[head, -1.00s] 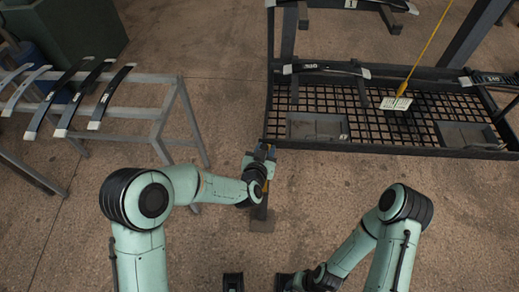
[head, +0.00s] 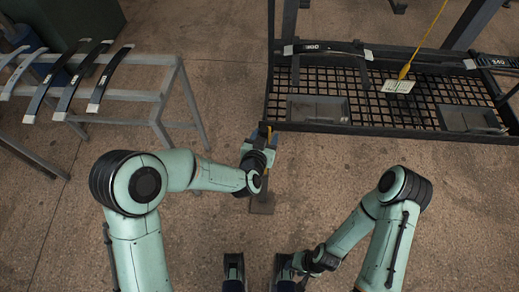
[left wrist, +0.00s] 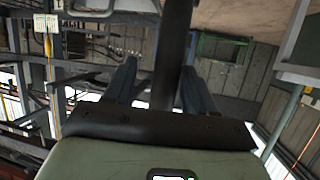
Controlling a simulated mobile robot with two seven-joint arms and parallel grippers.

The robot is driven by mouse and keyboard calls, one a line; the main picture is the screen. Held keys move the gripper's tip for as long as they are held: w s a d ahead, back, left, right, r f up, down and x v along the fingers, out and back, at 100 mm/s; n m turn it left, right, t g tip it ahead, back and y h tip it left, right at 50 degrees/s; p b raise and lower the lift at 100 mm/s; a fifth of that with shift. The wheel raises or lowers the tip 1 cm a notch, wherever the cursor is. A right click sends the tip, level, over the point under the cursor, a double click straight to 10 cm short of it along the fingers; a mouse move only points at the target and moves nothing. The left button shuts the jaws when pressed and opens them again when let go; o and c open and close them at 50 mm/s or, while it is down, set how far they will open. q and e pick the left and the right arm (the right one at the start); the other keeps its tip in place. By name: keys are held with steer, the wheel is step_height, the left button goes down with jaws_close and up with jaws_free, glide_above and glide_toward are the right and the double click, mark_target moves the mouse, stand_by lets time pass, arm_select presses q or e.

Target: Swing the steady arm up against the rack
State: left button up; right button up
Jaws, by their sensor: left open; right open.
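The steady arm is a dark bar with a yellow stripe and a flat foot (head: 262,204). It reaches from the rack's lower left corner towards me, low over the floor. My left gripper (head: 262,138) is at this bar, close to the rack's front left corner, and hides part of it. In the left wrist view the dark bar (left wrist: 174,50) passes between the two spread fingers of my left gripper (left wrist: 160,88), with gaps beside it. My right gripper (head: 288,282) is low at the bottom edge, away from the rack, and partly hidden.
The rack (head: 390,130) has a mesh deck with grey trays (head: 318,108) and curved leaf springs (head: 325,49). A yellow cord (head: 425,42) with a tag hangs over it. A grey stand (head: 150,95) with several springs is at the left. Floor between is clear.

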arm_select(q)
steer(key=v, duration=1)
steer(key=shift+s, duration=0.3)
steer(key=s+a+f+n+g+y+p, duration=0.1)
steer(key=s+a+f+n+g+p, duration=0.2)
steer(key=f, duration=0.5)
steer(key=s+a+f+g+p, duration=0.3)
steer(key=s+a+f+g, duration=0.1)
steer(key=f, duration=0.4)
steer(key=s+a+f+n+g+p, duration=0.1)
steer(key=s+a+f+n+g, duration=0.1)
steer(key=s, duration=0.6)
steer(key=s+a+f+n+g+p, duration=0.2)
steer(key=s+f+g, duration=0.3)
steer(key=s, duration=0.4)
steer(key=shift+f+h, duration=0.25)
steer(key=shift+h, duration=0.15)
